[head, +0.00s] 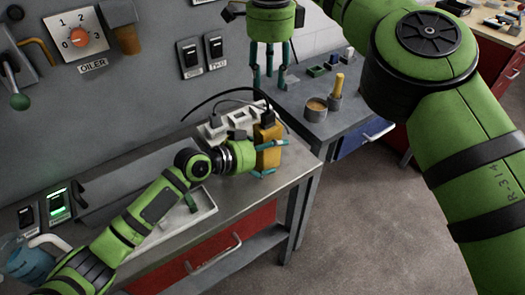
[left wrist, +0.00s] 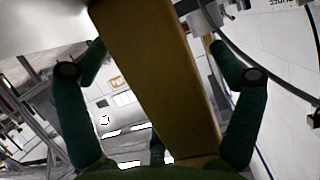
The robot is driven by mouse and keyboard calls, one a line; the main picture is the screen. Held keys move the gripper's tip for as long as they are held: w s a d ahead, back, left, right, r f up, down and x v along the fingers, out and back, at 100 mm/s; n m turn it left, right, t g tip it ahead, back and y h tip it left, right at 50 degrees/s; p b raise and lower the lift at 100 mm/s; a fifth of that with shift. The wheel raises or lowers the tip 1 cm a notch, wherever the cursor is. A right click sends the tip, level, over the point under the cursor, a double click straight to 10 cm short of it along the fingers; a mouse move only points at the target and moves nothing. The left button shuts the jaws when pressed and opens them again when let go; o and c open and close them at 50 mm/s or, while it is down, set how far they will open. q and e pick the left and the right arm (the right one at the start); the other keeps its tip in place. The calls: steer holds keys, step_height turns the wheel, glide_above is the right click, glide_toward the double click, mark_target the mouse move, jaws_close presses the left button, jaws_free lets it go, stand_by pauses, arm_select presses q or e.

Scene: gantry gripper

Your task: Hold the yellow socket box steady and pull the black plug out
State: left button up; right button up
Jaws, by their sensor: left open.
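The yellow socket box (head: 268,152) stands upright near the right end of the grey workbench. The black plug (head: 267,119) sits in its top, with a black cable curving off to the left. My left gripper (head: 262,158) reaches in from the left with its fingers around the box. In the left wrist view the box (left wrist: 150,75) stands between the spread fingers of my left gripper (left wrist: 157,60), with gaps at the sides. My right gripper (head: 270,80) hangs above the plug, fingers pointing down, apart and empty. The plug is not clear in the left wrist view.
A white power strip (head: 228,121) lies behind the box. A pale tray (head: 188,213) is on the bench under my left arm. Space above the box is free up to my right gripper.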

mark_target(270, 114)
arm_select(q)
steer(key=c, duration=1.3)
steer(key=shift+c, duration=0.2)
arm_select(e)
steer(key=o, duration=0.4)
steer(key=shift+s, duration=0.1)
steer(key=s+d+m+t+y, duration=0.3)
steer(key=s+m+t, duration=0.1)
steer(key=m, duration=0.7)
arm_select(q)
steer(key=shift+f, duration=0.1)
arm_select(e)
steer(key=x, duration=1.1)
steer(key=shift+d+f, duration=0.1)
steer(key=shift+f, duration=0.25)
